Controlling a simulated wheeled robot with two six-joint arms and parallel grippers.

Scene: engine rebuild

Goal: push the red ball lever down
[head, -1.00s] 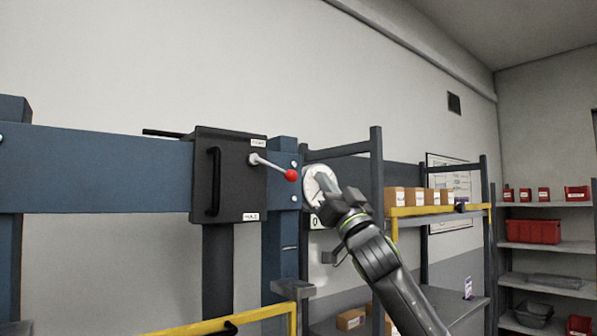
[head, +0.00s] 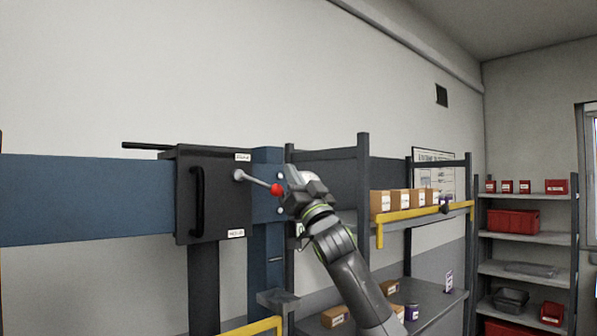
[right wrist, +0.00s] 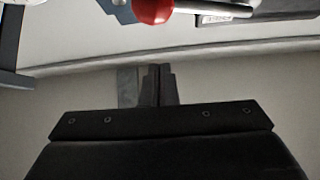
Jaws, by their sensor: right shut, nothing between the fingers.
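The red ball lever (head: 258,181) is a pale rod on the front of a black box, sloping slightly down to the right. Its red ball (head: 277,189) is at the right end. My right gripper (head: 288,184) is just right of the ball, shut and empty; in the head view the two nearly overlap, and I cannot tell whether they touch. In the right wrist view the red ball (right wrist: 152,10) is cut by the top edge, beyond and apart from the shut fingertips (right wrist: 158,68). My left gripper is not in view.
The black box (head: 214,205) has a handle and is mounted on a blue beam (head: 85,200). A blue post (head: 267,240) stands behind the lever. Right of my arm are a shelf rack with cardboard boxes (head: 400,202) and a yellow rail (head: 425,212).

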